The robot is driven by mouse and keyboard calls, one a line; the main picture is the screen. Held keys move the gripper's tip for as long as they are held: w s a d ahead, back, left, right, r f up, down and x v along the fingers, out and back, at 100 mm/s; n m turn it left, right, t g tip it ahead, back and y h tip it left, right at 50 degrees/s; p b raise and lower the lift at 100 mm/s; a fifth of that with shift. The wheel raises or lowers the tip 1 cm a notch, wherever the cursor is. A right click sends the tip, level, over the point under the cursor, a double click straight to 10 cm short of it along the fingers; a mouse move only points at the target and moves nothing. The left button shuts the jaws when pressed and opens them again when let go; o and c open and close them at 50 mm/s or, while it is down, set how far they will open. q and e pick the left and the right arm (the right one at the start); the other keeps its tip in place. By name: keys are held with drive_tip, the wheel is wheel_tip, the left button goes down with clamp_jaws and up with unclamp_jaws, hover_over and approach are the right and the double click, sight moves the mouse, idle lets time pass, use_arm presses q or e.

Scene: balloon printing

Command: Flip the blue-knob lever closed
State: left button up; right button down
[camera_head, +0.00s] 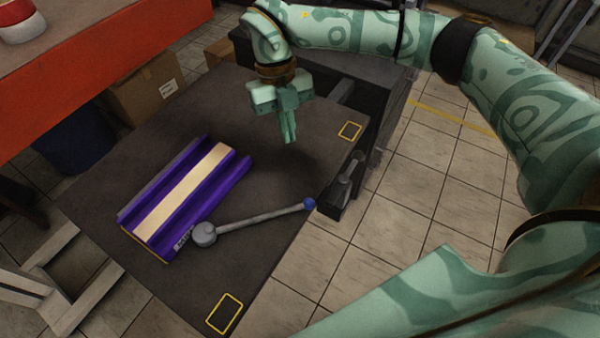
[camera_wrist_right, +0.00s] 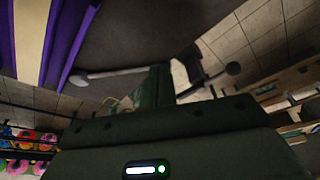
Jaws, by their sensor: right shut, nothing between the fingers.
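The lever is a grey rod (camera_head: 255,221) with a blue knob (camera_head: 309,203) at its right end and a round grey pivot (camera_head: 204,234) at its left end. It lies beside the purple fixture (camera_head: 165,226) with a cream strip (camera_head: 183,193), and its knob reaches the table's right edge. My right gripper (camera_head: 289,141) is shut and empty, pointing down above the dark table, behind the lever and apart from it. In the right wrist view, the gripper fingers (camera_wrist_right: 155,88) show, with a grey rod (camera_wrist_right: 118,72) near them. My left gripper is not in view.
The dark table (camera_head: 300,170) has yellow-outlined rectangles (camera_head: 349,131) at its corners. A second grey handle (camera_head: 349,178) stands at its right edge. A red table (camera_head: 95,70), cardboard boxes (camera_head: 150,90) and a blue bin (camera_head: 75,143) are at the left. The table around my right gripper is clear.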

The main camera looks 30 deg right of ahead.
drive_tip(key=b+x, duration=0.2)
drive_tip(key=x, duration=0.8)
drive_tip(key=shift+s+f+b, duration=0.15)
drive_tip(key=shift+f+b, duration=0.1)
drive_tip(key=shift+b, duration=0.1)
drive_tip(key=shift+s, duration=1.2)
drive_tip(key=shift+s+a, duration=0.1)
drive_tip(key=shift+s, duration=0.55)
